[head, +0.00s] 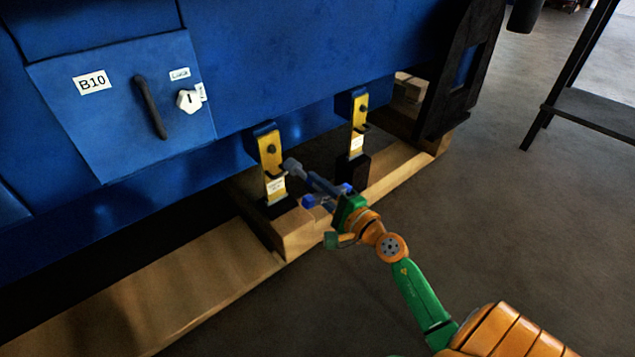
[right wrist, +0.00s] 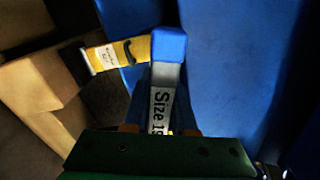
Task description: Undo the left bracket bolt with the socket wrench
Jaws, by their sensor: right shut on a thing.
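The left bracket (head: 268,158) is a yellow upright plate with a white label, below the blue machine body. My right gripper (head: 328,194) is shut on the socket wrench (head: 317,182), a grey-blue tool marked "Size 19" in the right wrist view (right wrist: 160,105). The wrench's head is just right of the left bracket and a little below the bolt in the head view. I cannot tell whether it touches the bracket. A yellow bracket (right wrist: 106,56) also shows left of the wrench's blue end in the right wrist view. My left gripper is out of view.
A second yellow bracket (head: 358,122) stands to the right, with its own bolt. Wooden beams (head: 200,285) lie under the blue machine (head: 300,50). A panel with a "B10" label and a dark handle (head: 150,106) is at upper left. Open floor (head: 500,215) lies to the right.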

